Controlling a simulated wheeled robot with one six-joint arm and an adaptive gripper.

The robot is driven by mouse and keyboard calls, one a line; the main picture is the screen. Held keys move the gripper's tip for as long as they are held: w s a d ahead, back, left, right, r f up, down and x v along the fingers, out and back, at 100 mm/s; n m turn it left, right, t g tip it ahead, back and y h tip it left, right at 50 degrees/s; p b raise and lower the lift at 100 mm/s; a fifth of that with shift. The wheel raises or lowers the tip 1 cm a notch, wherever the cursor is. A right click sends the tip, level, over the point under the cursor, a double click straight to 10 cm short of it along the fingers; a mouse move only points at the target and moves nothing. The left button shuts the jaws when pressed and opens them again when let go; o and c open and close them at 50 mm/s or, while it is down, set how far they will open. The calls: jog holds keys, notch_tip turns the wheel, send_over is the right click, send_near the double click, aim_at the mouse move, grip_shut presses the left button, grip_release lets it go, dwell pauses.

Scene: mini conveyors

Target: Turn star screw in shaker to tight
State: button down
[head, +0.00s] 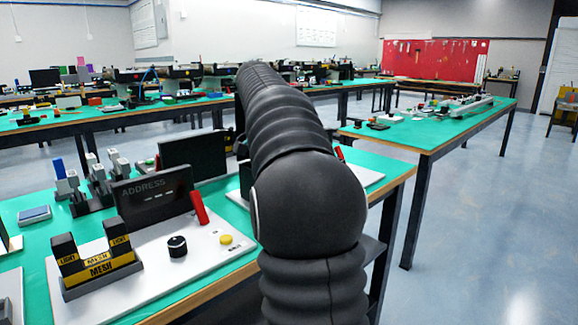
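I cannot make out a shaker or a star screw for certain. On the near bench, a white base plate (150,292) carries a round black knob (177,246), a yellow button (226,239), a red lever (199,207) and a dark panel (150,192) reading ADDRESS. A black and yellow block (100,272) marked MESH and LIGHT stands at its left front. My black ribbed arm crosses the middle of the view and hides what lies behind it. My gripper is not in view.
The near bench has a green top (32,208) with grey upright parts (100,178) and a small blue-topped box (35,214). A second device, partly hidden, stands behind my arm. Other green benches (440,135) stand behind. The blue-grey floor (490,235) at right is clear.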

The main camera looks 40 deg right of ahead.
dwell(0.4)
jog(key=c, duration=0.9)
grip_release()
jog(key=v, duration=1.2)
